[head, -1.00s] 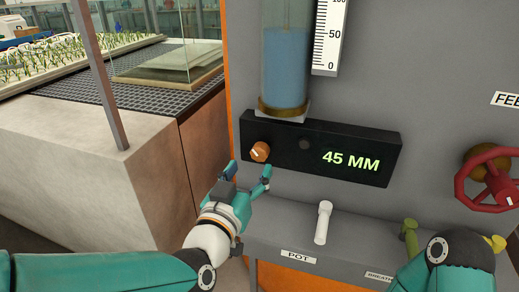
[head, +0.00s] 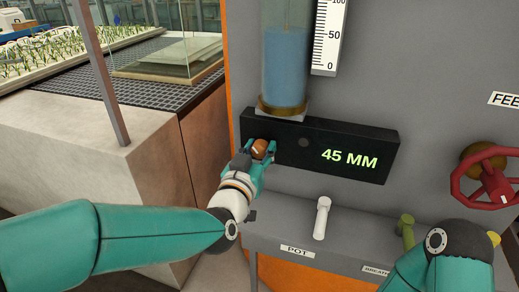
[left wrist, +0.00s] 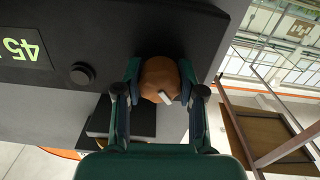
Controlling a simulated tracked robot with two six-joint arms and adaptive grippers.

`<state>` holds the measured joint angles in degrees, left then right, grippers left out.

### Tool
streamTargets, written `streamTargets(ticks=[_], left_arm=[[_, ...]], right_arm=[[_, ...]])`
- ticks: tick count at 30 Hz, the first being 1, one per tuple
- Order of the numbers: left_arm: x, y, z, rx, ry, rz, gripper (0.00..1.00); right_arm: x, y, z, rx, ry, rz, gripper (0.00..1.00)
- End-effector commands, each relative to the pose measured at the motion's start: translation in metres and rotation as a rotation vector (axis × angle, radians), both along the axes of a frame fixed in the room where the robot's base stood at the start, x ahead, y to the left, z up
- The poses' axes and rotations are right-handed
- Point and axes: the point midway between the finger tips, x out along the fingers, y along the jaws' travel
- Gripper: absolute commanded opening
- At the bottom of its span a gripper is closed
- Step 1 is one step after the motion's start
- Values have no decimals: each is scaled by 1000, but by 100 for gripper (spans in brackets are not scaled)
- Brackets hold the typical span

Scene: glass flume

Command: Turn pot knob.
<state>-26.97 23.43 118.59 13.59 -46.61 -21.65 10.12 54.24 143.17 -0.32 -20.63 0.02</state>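An orange-brown round knob (head: 260,147) with a pale pointer mark sits at the left end of the black display box (head: 226,124). It also shows in the left wrist view (left wrist: 156,76), with its pale mark slanted (left wrist: 167,97). My left gripper (head: 259,150) has one finger on each side of the knob. In the left wrist view my left gripper (left wrist: 160,82) appears closed against both its sides. The display reads 45 MM. My right arm shows at the lower right, but its gripper is hidden.
A white lever (head: 322,218) stands on the ledge above a POT label (head: 297,251). A green handle (head: 406,230) is near my right arm. A red handwheel (head: 487,178) is at the right. A clear tube with blue water (head: 286,65) rises above the box.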

Motion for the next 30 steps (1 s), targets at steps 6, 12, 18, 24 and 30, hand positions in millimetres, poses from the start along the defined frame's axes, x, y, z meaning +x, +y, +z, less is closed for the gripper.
streamTargets(ticks=[6,12,18,24,30], left_arm=[[0,1,0,-1,1,2,4],[0,1,-4,-78,20,3,4],[0,1,-4,-217,67,3,4],[0,1,0,-254,82,3,4],[0,2,0,-252,82,3,44]], right_arm=[[0,0,0,0,0,0,66],[0,0,-21,0,0,0,66],[0,0,-43,0,0,0,66],[0,0,-43,0,0,0,66],[0,0,-43,0,0,0,66]])
